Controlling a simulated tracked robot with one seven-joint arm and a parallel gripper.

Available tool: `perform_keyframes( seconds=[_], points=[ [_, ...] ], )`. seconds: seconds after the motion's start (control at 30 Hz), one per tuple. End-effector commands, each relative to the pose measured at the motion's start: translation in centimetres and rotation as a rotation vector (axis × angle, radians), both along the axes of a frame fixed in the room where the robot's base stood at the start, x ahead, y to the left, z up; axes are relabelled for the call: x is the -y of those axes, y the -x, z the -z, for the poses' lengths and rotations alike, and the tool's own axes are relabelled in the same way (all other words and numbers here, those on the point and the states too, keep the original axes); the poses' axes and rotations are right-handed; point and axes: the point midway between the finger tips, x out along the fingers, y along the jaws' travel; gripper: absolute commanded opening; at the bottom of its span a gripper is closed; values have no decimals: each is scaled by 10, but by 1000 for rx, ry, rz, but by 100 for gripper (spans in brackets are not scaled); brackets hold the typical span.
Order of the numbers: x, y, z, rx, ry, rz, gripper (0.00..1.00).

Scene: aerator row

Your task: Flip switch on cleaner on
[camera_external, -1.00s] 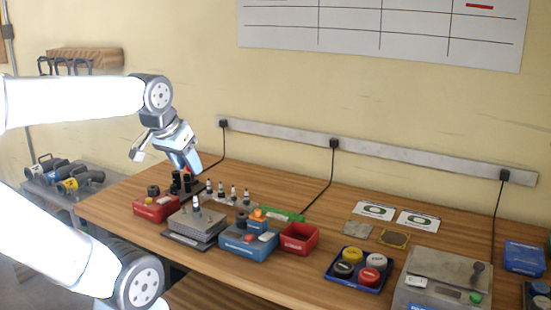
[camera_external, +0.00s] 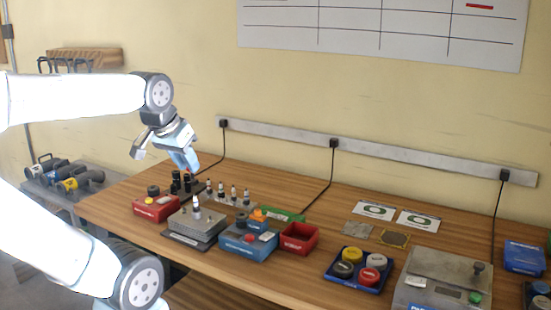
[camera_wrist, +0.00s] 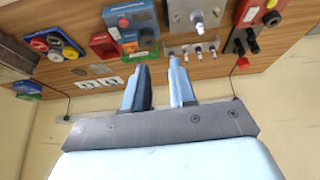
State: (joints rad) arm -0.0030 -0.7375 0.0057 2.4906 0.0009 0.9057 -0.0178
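No unit in view is readably marked as the cleaner, so I cannot tell which one it is. A grey metal box (camera_external: 191,228) with one upright pale-tipped stem stands at the front left of the bench; it also shows in the wrist view (camera_wrist: 182,13). Beside it is a blue box (camera_external: 238,249) with red and orange controls, also in the wrist view (camera_wrist: 130,17). A larger grey unit (camera_external: 425,292) with a black-knobbed lever and a green button stands at the right. My gripper (camera_wrist: 158,62) is open and empty, above the back left of the bench (camera_external: 188,166), apart from everything.
Several small upright stems (camera_external: 234,194) stand behind the grey box. A red open tray (camera_external: 299,240) and a blue tray (camera_external: 342,279) with round caps stand further right. Cables run down from a wall rail (camera_external: 280,136).

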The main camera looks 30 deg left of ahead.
Motion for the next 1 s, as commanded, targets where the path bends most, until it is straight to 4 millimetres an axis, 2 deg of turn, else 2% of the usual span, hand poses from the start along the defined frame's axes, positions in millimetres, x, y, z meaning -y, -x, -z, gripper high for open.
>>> perform_keyframes(
  seconds=[0.03, 0.27, 0.63, 1.0],
  points=[
    [-3, -4, 0, -11, 9, -19, 21],
    [-26, -31, -3, -92, 90, -203, 0],
    [-81, -79, 2, -238, 208, -580, 0],
    [-145, -120, 22, -366, 273, -977, 0]
  ],
)
